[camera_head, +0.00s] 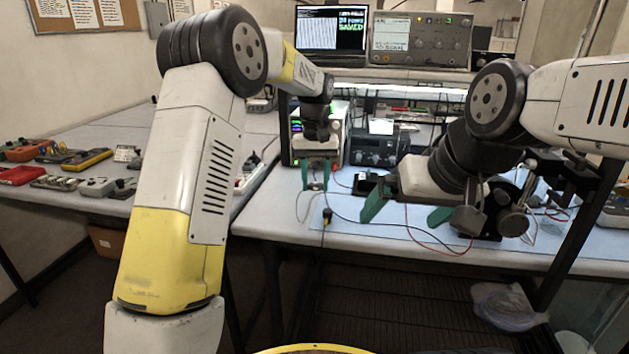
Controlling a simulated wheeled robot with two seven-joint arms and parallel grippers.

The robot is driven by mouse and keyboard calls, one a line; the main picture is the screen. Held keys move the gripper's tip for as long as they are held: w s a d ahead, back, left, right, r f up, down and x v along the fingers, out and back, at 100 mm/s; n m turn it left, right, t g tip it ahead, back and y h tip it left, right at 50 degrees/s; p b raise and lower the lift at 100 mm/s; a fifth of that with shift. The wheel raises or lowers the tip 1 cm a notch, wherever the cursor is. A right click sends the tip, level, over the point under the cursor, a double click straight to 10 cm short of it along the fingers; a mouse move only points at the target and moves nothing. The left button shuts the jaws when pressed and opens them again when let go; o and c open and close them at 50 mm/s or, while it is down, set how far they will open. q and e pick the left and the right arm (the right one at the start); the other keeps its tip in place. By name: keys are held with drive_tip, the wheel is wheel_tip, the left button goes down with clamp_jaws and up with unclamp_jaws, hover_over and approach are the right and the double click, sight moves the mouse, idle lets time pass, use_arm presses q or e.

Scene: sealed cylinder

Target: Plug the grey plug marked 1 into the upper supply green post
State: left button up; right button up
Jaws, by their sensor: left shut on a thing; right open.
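My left gripper (315,186) hangs in front of the power supply (296,143), fingers pointing down. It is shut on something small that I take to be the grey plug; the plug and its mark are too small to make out. A thin pale lead (299,209) loops below these fingers. The supply's posts, the upper green one included, are hidden behind my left wrist and gripper. My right gripper (404,216) is open and empty over the blue mat (385,236), its green fingers wide apart.
Red and black leads cross the mat. A black instrument (376,150) stands right of the supply. Meters and tools (88,159) lie on the left bench.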

use_arm(q)
drive_tip(key=shift+s+a+f+m, duration=0.15)
drive_tip(key=shift+f+m, duration=0.25)
drive_tip(key=shift+m, duration=0.2)
drive_tip(key=s+a+f+m, duration=0.3)
drive_tip(key=f+m, duration=0.7)
drive_tip(key=m, duration=0.6)
drive_tip(key=shift+f, duration=0.35)
drive_tip(key=shift+s+a, duration=0.1)
drive_tip(key=s+a+f+n, duration=0.3)
drive_tip(key=a+n, duration=0.3)
drive_tip(key=n, duration=0.2)
drive_tip(key=s+a+f+n, duration=0.2)
drive_tip(key=s+a+n, duration=0.3)
drive_tip(key=n, duration=0.4)
drive_tip(key=shift+a+f, duration=0.4)
drive_tip(key=shift+a, duration=0.1)
drive_tip(key=w+d+r+m, duration=0.4)
drive_tip(key=d+r+m, duration=0.3)
drive_tip(key=d+r, duration=0.4)
drive_tip(key=shift+w+d+r+m, duration=0.2)
drive_tip(key=shift+w+r+m, duration=0.1)
drive_tip(key=shift+m, duration=0.1)
